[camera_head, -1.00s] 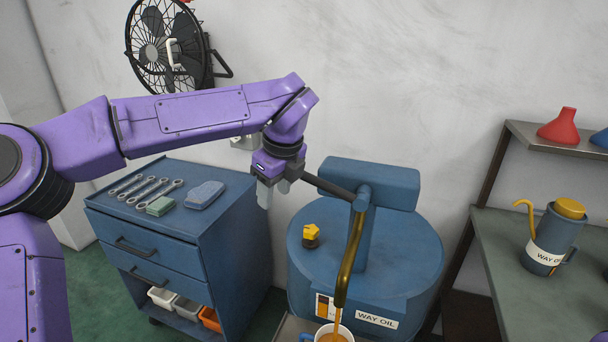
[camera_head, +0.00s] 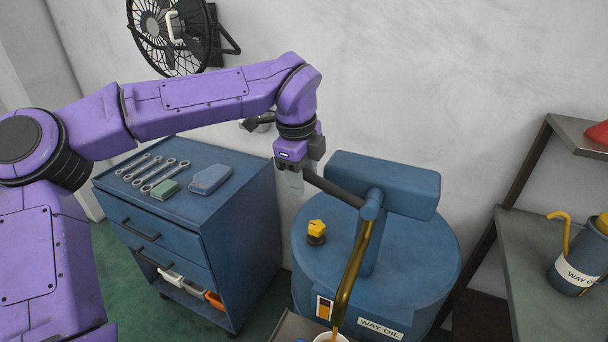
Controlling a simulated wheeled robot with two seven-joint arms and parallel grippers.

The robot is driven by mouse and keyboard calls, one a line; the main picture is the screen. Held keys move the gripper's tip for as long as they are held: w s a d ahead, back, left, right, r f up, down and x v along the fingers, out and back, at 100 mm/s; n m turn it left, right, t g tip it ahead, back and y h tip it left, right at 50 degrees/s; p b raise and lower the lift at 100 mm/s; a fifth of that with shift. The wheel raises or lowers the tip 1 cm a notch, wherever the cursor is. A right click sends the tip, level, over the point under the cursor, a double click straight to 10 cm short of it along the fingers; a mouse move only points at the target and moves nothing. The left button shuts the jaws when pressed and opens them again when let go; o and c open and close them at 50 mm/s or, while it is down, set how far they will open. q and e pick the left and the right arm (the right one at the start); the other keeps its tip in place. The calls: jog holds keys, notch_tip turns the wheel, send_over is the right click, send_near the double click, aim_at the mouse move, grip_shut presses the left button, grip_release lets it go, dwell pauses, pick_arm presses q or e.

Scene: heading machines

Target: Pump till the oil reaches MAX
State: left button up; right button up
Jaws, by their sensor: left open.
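A blue oil drum (camera_head: 421,237) labelled WAY OIL carries a pump with a blue head (camera_head: 392,186), a dark lever handle (camera_head: 334,190) pointing left and a brass spout (camera_head: 354,275) bending down. A cup (camera_head: 329,338) sits under the spout, cut off by the bottom edge; its oil level and MAX mark cannot be seen. A small gauge window (camera_head: 324,308) with orange in it shows on the drum front. My left gripper (camera_head: 296,184) points down, open, at the free end of the handle; whether it touches cannot be told. My right gripper is out of view.
A blue tool cabinet (camera_head: 240,204) stands left of the drum, with wrenches (camera_head: 150,172) and a blue case (camera_head: 210,179) on top. A shelf unit (camera_head: 535,255) on the right holds a WAY OIL can (camera_head: 578,268). A fan (camera_head: 170,35) hangs on the wall.

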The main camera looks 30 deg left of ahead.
pick_arm(q)
jog(key=shift+w+f, duration=0.15)
jog(key=shift+f, duration=0.5)
grip_shut()
jog(key=f+h+b, duration=0.1)
jog(key=b, duration=0.2)
jog(key=shift+f, duration=0.3)
grip_release()
